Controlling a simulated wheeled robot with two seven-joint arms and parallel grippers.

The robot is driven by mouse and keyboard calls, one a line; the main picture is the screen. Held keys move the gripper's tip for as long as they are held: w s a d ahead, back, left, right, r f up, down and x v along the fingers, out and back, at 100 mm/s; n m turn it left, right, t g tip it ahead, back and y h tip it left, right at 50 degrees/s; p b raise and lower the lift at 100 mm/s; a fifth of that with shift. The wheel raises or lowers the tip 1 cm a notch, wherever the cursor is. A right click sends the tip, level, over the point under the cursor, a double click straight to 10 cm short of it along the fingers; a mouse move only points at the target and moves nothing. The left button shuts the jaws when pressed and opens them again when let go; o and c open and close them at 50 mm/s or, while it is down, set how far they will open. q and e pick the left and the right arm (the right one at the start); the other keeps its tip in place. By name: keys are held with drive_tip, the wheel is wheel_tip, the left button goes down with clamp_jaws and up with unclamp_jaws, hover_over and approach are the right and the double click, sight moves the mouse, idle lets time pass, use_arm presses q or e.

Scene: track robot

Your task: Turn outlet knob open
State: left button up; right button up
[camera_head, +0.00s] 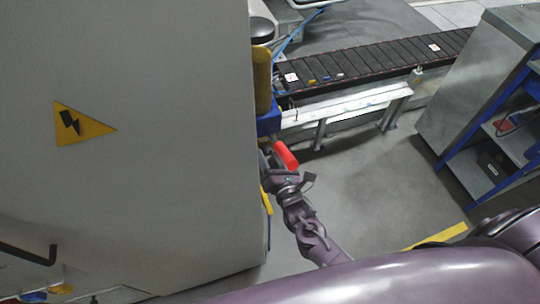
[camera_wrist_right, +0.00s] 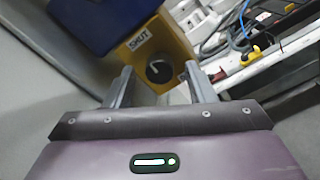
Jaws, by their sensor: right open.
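The outlet knob (camera_wrist_right: 158,70) is a dark round knob with a pale pointer mark, on the face of a yellow box (camera_wrist_right: 178,62) in the right wrist view. A label reading "SHUT" (camera_wrist_right: 139,41) sits at its upper left. My right gripper (camera_wrist_right: 159,72) is open, with one finger on each side of the knob in the picture. I cannot tell whether the fingers touch it. In the head view my right gripper (camera_head: 272,170) is beside the grey cabinet's edge, and the knob is not visible there. My left gripper is not in view.
A large grey cabinet (camera_head: 150,150) with a yellow warning triangle fills the left. A blue part (camera_head: 269,121) and a red piece (camera_head: 285,155) are close to my right gripper. A conveyor (camera_head: 370,62) runs behind. A blue-framed shelf (camera_head: 500,140) stands right; floor between is clear.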

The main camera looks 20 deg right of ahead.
drive_tip(key=shift+w, duration=0.2)
drive_tip(key=shift+c, duration=0.4)
drive_tip(key=c, duration=0.9)
